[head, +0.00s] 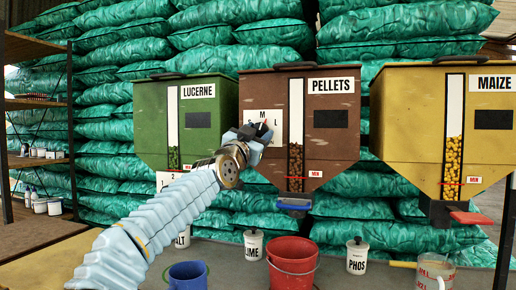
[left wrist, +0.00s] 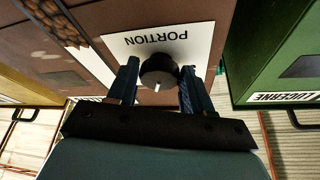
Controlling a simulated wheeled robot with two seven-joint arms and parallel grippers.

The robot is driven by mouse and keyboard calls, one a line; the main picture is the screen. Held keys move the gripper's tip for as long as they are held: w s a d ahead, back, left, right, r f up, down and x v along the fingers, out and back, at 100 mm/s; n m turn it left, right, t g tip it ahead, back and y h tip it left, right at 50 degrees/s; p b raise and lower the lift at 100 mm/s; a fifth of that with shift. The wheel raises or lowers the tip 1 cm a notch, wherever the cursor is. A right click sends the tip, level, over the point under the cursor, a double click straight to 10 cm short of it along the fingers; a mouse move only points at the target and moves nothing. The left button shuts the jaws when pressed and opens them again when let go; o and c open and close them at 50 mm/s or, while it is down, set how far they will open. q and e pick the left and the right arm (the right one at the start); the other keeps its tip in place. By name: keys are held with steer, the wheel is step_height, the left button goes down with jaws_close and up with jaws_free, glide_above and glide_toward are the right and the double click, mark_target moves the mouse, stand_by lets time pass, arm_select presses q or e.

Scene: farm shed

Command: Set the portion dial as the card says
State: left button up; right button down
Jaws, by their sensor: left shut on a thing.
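The brown PELLETS hopper (head: 332,150) stands in the middle of the head view. Its white dial plate (head: 253,118) shows S, M and L. My left gripper (head: 258,132) is at this plate and covers its lower part. In the left wrist view, the round black portion dial (left wrist: 159,70) sits between the two fingers of my left gripper (left wrist: 158,78), which is shut on it. The word PORTION appears upside down above the dial. A pale mark on the dial points down in that view, away from the word. My right gripper is not in view.
A green LUCERNE hopper (head: 215,103) stands left and a yellow MAIZE hopper (head: 408,120) right. Below are a blue bucket (head: 188,275), a red bucket (head: 293,264), labelled tubs including PHOS (head: 357,257), and a clear jug (head: 434,273). Green sacks (head: 120,50) are stacked behind.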

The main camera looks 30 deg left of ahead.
arm_select(q)
steer(key=shift+a+f+m+h+b, duration=0.2)
steer(key=shift+f+m+h+b, duration=0.15)
steer(key=shift+m+b, duration=0.5)
steer(key=shift+r+m+g+h+p, duration=0.2)
steer(key=shift+m+g+h, duration=0.3)
steer(key=shift+m, duration=0.9)
steer(key=shift+r+m+g+h+p, duration=0.2)
steer(key=shift+m+h, duration=0.45)
steer(key=shift+m, duration=0.7)
steer(key=shift+r+m+g+h+p, duration=0.15)
steer(key=shift+m+g+h, duration=0.35)
steer(key=shift+m, duration=0.9)
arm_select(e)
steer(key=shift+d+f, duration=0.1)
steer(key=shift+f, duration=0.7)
arm_select(q)
steer(key=o, duration=1)
steer(key=shift+c, duration=0.2)
